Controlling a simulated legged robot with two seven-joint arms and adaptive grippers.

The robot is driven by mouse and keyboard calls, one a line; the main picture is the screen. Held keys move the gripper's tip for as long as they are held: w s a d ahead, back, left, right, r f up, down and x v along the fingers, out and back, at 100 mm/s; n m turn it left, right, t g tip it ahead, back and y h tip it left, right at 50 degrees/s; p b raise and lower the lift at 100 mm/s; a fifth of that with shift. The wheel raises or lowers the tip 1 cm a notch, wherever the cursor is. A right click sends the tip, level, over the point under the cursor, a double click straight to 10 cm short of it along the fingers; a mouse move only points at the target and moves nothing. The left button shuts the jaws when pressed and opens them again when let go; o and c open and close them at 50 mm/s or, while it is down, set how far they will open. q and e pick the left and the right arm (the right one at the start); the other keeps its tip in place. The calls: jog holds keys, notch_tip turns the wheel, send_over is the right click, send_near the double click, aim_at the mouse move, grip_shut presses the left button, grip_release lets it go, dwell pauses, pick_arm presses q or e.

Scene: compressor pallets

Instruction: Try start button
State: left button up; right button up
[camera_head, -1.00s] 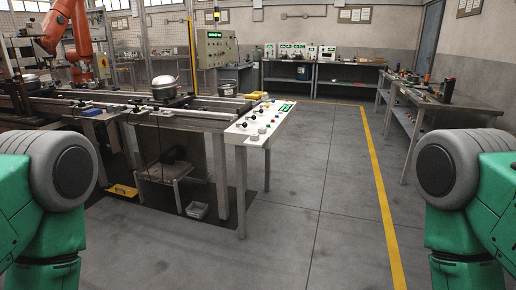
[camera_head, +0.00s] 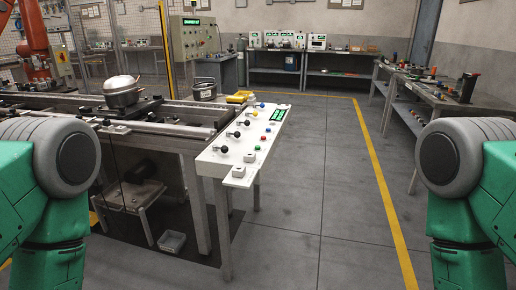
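A white control panel (camera_head: 222,158) on legs stands at the end of the conveyor, left of the middle of the view. It carries several black-knobbed levers, a green display (camera_head: 279,115), and small coloured buttons. I cannot read which one is the start button. Only my green upper arms with grey joints show at both sides. Neither gripper is in view.
The conveyor (camera_head: 150,127) with a metal compressor pot (camera_head: 122,92) is at the left. A grey bin (camera_head: 172,241) lies on the floor below. A workbench (camera_head: 440,105) is at the right. The floor between the panel and the yellow line (camera_head: 385,200) is clear.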

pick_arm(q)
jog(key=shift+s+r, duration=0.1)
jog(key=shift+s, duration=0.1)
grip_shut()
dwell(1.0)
